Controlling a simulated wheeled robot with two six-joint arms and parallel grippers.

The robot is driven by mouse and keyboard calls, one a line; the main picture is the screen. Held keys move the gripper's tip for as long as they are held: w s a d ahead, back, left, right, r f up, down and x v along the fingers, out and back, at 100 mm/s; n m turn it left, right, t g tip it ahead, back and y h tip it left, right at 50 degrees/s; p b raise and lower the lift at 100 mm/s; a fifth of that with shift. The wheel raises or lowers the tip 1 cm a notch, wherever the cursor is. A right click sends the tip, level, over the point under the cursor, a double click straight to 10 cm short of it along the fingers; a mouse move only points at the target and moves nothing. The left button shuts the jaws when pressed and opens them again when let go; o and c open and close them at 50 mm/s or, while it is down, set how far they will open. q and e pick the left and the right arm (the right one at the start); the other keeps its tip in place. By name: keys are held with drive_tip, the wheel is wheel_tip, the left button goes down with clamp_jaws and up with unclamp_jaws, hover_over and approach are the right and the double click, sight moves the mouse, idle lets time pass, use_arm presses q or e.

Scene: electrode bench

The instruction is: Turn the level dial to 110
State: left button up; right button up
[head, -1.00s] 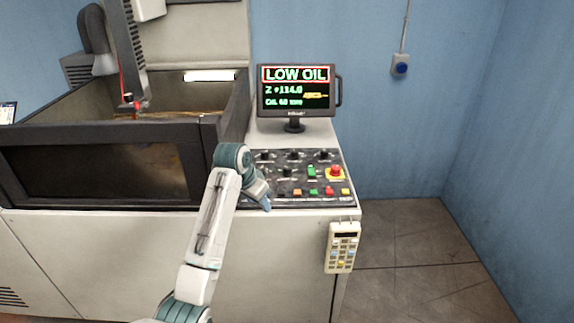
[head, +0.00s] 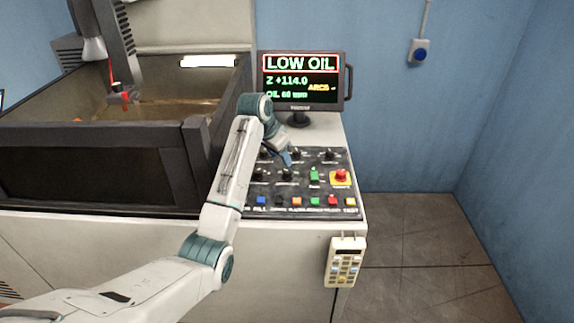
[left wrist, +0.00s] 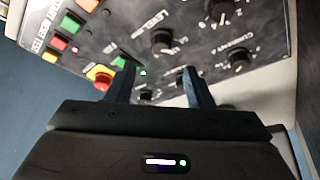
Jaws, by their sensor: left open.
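The level dial (head: 287,175) is a dark knob on the black control panel. In the left wrist view, the knob (left wrist: 162,40) stands beside its "LEVEL" lettering, with its scale numbers too blurred to read surely. My left gripper (head: 284,161) hangs over the panel, just behind the level dial in the head view. It is open and appears empty. In the left wrist view its two fingers (left wrist: 158,80) point toward the panel, with the level dial beyond their tips. The monitor (head: 301,80) reads "LOW OIL", "Z +114.0" and a line of oil level near 60 mm. My right gripper is out of view.
A red emergency button (head: 341,175), a green button (head: 314,175) and a row of coloured buttons sit close by. Other dark knobs, such as one at the right (head: 329,155), surround the dial. A tank (head: 95,175) stands left. A handheld pendant (head: 345,262) hangs in front.

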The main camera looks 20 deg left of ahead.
sight(287, 171)
use_arm(q)
drive_tip(key=p+x, duration=0.1)
drive_tip(key=x, duration=0.5)
drive_tip(key=shift+w+f, duration=0.1)
drive_tip(key=shift+w, duration=0.1)
drive_tip(key=shift+w+d+f+p, duration=0.1)
drive_tip(key=shift+f+p, duration=0.2)
drive_tip(key=shift+f, duration=0.35)
drive_tip(key=shift+w, duration=0.1)
drive_tip(key=c, duration=1)
